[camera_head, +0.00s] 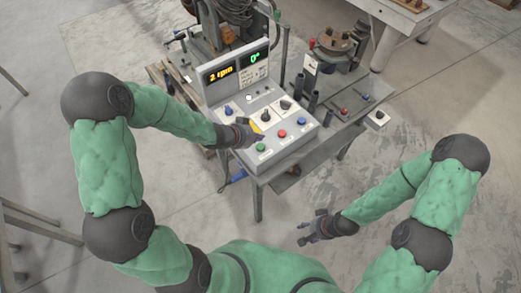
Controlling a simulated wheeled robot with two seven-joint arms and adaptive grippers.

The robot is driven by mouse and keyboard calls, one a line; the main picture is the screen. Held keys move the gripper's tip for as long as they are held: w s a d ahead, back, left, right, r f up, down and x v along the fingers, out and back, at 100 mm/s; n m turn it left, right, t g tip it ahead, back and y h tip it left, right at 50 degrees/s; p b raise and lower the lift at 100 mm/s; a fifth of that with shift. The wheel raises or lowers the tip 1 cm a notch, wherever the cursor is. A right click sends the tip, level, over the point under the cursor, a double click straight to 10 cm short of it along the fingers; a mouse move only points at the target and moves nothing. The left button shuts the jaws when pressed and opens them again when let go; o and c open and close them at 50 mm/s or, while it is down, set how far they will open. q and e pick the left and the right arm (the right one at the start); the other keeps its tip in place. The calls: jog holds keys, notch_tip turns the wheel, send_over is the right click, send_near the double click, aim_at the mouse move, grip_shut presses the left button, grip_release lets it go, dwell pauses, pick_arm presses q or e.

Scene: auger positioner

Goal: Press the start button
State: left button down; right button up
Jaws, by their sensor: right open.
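A light grey control box (285,153) stands on a small metal table. Its sloped panel carries a green button (260,147), a red button (282,134) and a blue button (302,121) in a row. The labels are too small to read, so I cannot tell which is marked start. My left gripper (247,135) is over the left part of the panel, just above and left of the green button. I cannot tell whether it touches the panel, and its fingers are too small to read. My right gripper (312,229) is open and empty, low over the floor, away from the table.
A display (236,73) on the box's back panel reads "2 rpm" and "0°". Dark knobs (266,115) sit above the buttons, with a yellow patch beside my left gripper. A round machine (335,47) and dark cylinders (313,102) stand to the right. Floor in front is clear.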

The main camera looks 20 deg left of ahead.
aim_at(263, 144)
pick_arm(q)
jog(key=shift+f+b, duration=0.65)
jog(key=shift+f, duration=0.65)
pick_arm(e)
jog(key=shift+f, duration=1)
pick_arm(q)
jog(key=shift+f, duration=0.1)
pick_arm(e)
jog(key=shift+f, duration=0.1)
pick_arm(q)
jog(key=shift+f, duration=0.3)
pick_arm(e)
jog(key=shift+f, duration=0.15)
pick_arm(q)
jog(key=shift+f+b, duration=0.5)
jog(key=shift+b, duration=0.1)
pick_arm(e)
jog(key=shift+f, duration=0.35)
pick_arm(q)
jog(key=shift+r, duration=0.1)
pick_arm(e)
jog(key=shift+r, duration=0.1)
pick_arm(q)
jog(key=shift+r+p, duration=0.85)
jog(key=shift+p, duration=0.15)
pick_arm(e)
jog(key=shift+r, duration=0.9)
